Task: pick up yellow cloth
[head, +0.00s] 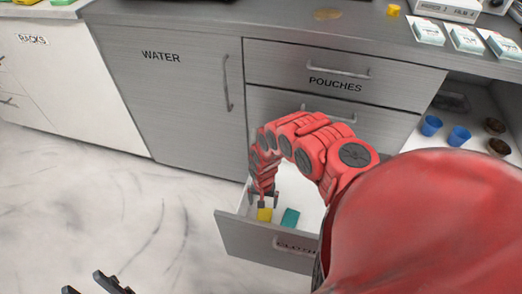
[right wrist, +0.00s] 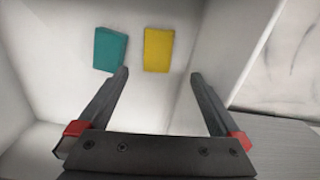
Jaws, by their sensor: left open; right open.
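The yellow cloth (head: 264,215) is a small flat block lying in the open lower drawer (head: 262,242). It also shows in the right wrist view (right wrist: 158,50), just beyond the fingertips and roughly centred between them. My right gripper (right wrist: 160,75) is open and empty, pointing down into the drawer above the yellow cloth; the gap between them is hard to judge. In the head view the right gripper (head: 262,199) partly hides the drawer's back left. My left gripper (head: 85,283) is open and empty at the bottom left edge, over the floor and only partly in view.
A teal cloth (head: 290,218) lies right beside the yellow one. Blue cups (head: 458,136) and brown cups (head: 497,147) stand on an open shelf at right. The counter (head: 285,22) runs above. The floor at left is clear.

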